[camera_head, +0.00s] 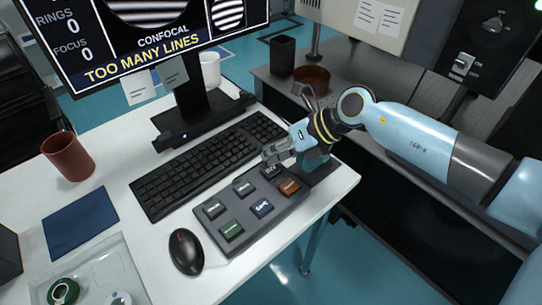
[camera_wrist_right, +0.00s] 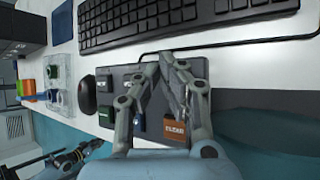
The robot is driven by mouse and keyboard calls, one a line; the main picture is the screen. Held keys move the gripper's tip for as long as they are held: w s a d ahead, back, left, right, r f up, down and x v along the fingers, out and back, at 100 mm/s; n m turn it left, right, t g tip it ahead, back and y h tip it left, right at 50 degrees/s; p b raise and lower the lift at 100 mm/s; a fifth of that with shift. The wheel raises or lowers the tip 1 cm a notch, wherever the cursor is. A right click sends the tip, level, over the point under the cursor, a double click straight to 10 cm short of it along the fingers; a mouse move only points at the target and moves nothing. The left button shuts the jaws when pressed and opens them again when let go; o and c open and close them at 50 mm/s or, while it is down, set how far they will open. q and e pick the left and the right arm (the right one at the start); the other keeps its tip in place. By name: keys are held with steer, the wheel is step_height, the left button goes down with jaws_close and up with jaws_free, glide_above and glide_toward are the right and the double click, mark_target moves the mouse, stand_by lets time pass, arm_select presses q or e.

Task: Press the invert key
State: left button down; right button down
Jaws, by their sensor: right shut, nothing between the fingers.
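The dark key box (camera_head: 247,222) lies at the table's front right with two rows of keys. The back-row key at the right (camera_head: 270,171) has a label that seems to read INV and is partly covered by my right gripper (camera_head: 274,153). That gripper is shut and empty, its fingertips close above the box's far right part; touching or not, I cannot tell. In the wrist view the gripper (camera_wrist_right: 172,62) hides that key. The orange CLEAR key (camera_head: 289,187) and blue SAVE key (camera_head: 262,208) are in the front row. A dark jointed shape at the wrist view's lower left may be my left gripper (camera_wrist_right: 88,150).
The keyboard (camera_head: 205,162) lies just behind the box, and the mouse (camera_head: 186,251) lies to its left. The monitor (camera_head: 150,40) reads TOO MANY LINES. A brown cup (camera_head: 68,157), a blue mat (camera_head: 80,222) and a clear tray (camera_head: 104,262) are further left.

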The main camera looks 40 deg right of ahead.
stand_by(0.8)
steer(key=shift+f, duration=0.4)
steer(key=shift+f+b, duration=0.2)
steer(key=shift+b, duration=0.1)
steer(key=shift+s+a+f+b, duration=0.1)
steer(key=shift+s+f+b, duration=0.25)
steer(key=shift+f, duration=0.25)
stand_by(0.6)
steer(key=shift+w, duration=0.1)
steer(key=shift+w+d+r+p, duration=0.1)
steer(key=shift+d+r+p, duration=0.15)
steer(key=shift+r+p, duration=0.25)
steer(key=shift+w+d+r+p, duration=0.1)
steer(key=shift+d+r+p, duration=0.15)
steer(key=shift+r+p, duration=0.25)
steer(key=shift+a, duration=0.1)
